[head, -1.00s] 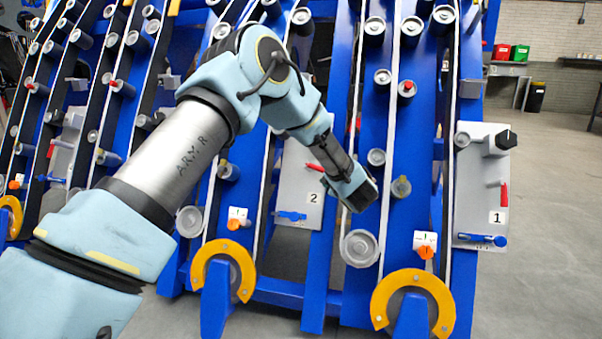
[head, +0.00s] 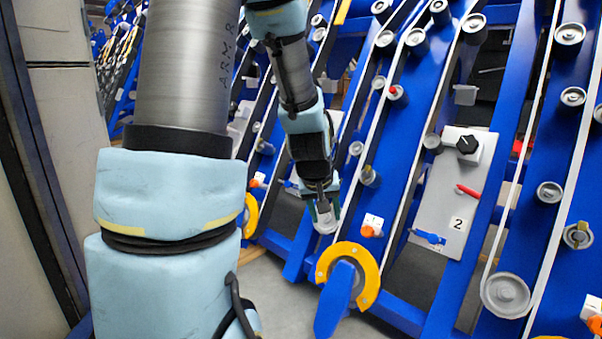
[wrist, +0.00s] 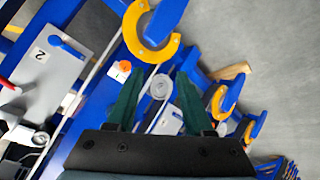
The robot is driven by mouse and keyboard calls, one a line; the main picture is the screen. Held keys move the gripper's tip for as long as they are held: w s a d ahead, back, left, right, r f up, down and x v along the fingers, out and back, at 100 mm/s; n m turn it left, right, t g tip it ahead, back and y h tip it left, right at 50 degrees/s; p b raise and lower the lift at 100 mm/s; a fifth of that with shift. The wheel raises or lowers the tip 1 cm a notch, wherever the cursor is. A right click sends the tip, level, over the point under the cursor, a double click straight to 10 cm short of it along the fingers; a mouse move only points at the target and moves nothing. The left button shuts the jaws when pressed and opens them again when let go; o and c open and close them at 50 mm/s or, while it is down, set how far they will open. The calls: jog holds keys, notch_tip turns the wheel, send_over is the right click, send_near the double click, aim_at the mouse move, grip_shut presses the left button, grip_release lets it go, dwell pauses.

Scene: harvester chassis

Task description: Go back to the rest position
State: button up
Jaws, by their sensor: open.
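My gripper (head: 325,212) hangs in front of the blue chassis frame, left of a yellow ring guard (head: 369,277) in the head view. In the wrist view, the two dark green fingers of my gripper (wrist: 160,85) are spread apart. A grey roller disc (wrist: 160,87) shows between them. In the head view a pale round disc lies right behind the fingertips; I cannot tell whether they touch it. Nothing is clearly held.
The blue chassis (head: 416,322) with belts and rollers fills the right. A grey panel numbered 2 (head: 437,200) has a black knob and red lever. A pale wall or cabinet (head: 68,140) stands close at the left. Grey floor (wrist: 275,60) is open beyond the chassis.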

jog(key=s+a+g+y, duration=0.2)
jog(key=s+a+g, duration=0.1)
jog(key=s+a, duration=0.9)
notch_tip(320, 180, up, 32)
jog(key=p, duration=3.3)
jog(key=shift+s+a+r+m+g, duration=0.25)
jog(key=shift+m+g, duration=0.05)
jog(key=shift+m, duration=0.1)
